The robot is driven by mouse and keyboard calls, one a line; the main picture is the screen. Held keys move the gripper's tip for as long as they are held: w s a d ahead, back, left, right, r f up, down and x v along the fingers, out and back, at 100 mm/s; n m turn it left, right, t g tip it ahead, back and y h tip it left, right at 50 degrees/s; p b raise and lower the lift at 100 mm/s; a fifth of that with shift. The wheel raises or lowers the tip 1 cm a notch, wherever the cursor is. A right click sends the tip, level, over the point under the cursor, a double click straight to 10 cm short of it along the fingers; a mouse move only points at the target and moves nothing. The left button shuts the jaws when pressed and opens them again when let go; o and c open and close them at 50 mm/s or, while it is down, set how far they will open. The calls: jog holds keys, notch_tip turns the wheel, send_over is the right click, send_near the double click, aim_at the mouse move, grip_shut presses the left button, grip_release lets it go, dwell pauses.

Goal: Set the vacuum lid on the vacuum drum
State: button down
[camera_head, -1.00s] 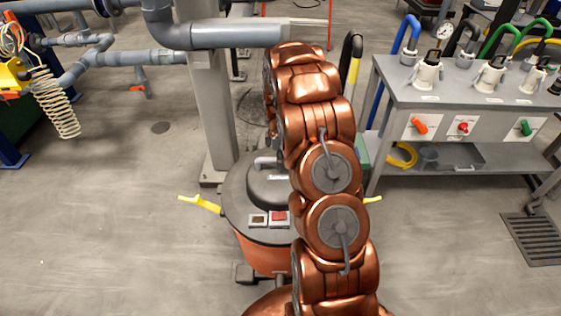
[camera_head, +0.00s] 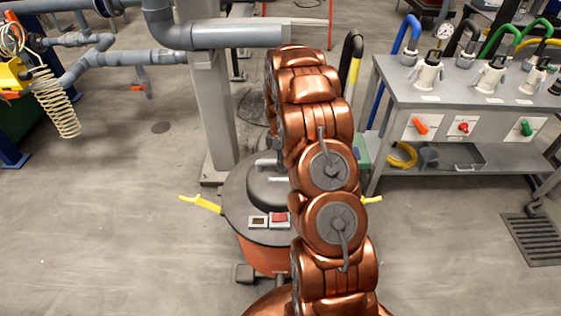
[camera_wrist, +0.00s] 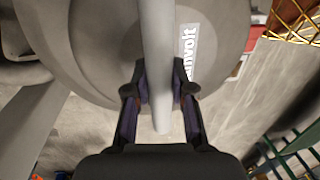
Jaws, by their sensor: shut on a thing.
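The vacuum lid (camera_head: 238,203) is a dark grey round cover with a raised dome, a red switch and a small panel. It lies level over the top of the orange vacuum drum (camera_head: 260,257); whether it is fully seated I cannot tell. My arm hides the drum's right part. In the wrist view, my gripper (camera_wrist: 161,92) is shut on the light grey handle bar of the lid (camera_wrist: 225,25), which carries a white label. The head view hides my gripper behind the arm. Yellow latches (camera_head: 203,204) stick out at the drum's sides.
A grey post (camera_head: 212,115) stands just behind the drum, with grey pipes (camera_head: 225,36) above. A grey bench (camera_head: 470,90) with valves and hoses stands at the right. A floor grate (camera_head: 533,238) lies at the lower right. The floor at left is clear.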

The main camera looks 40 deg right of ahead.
jog(key=shift+f+b, duration=0.3)
jog(key=shift+f, duration=0.85)
jog(key=c, duration=0.9)
grip_release()
notch_tip(320, 180, up, 12)
jog(key=w, duration=0.1)
jog(key=shift+w+d, duration=0.2)
jog(key=shift+d, duration=0.1)
